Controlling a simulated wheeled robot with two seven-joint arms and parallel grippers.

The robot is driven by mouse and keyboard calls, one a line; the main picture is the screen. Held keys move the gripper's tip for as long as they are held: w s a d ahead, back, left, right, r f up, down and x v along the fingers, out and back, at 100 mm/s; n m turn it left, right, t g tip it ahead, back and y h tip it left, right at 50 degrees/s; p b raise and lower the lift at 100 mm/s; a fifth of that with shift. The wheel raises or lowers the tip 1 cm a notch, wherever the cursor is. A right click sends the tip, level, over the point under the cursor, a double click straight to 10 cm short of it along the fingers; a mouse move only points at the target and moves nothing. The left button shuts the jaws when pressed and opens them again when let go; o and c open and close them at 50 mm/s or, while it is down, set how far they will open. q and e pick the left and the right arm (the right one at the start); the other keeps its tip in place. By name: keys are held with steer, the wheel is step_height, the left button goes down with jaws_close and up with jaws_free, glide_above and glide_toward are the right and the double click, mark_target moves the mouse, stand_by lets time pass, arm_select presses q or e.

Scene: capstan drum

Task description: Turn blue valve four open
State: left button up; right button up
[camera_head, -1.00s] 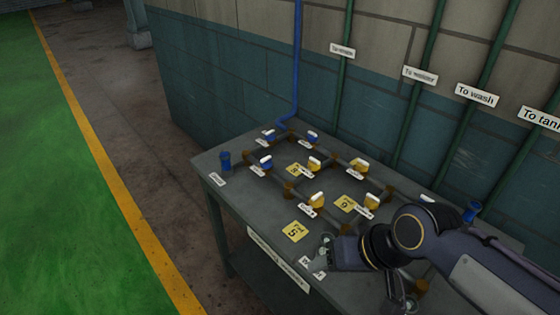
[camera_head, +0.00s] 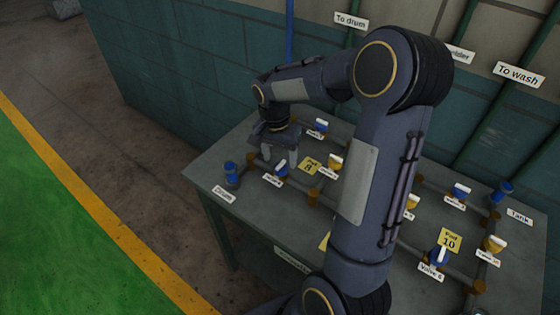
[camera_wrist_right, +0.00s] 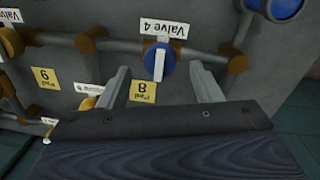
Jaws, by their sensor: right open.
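Blue valve four (camera_head: 281,168) is on the table's left part, beside its "Valve 4" label (camera_head: 272,181). In the right wrist view valve four (camera_wrist_right: 168,72) shows a blue body and a white handle (camera_wrist_right: 159,64) that lies roughly across its pipe. The label reads upside down there (camera_wrist_right: 163,28). My right gripper (camera_head: 279,160) is above and just behind the valve, pointing down. In the right wrist view its two fingers (camera_wrist_right: 160,72) are apart, one on each side of the valve; contact cannot be seen. My left gripper is not in view.
Yellow pad 8 (camera_head: 310,165) and a yellow valve (camera_head: 334,163) are right of valve four. A blue fitting (camera_head: 231,171) stands at the table's left end. My right arm hides the table's middle. The wall is close behind.

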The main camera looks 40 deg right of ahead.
mark_target(281, 167)
steer(key=shift+f, duration=1.45)
steer(key=c, duration=1)
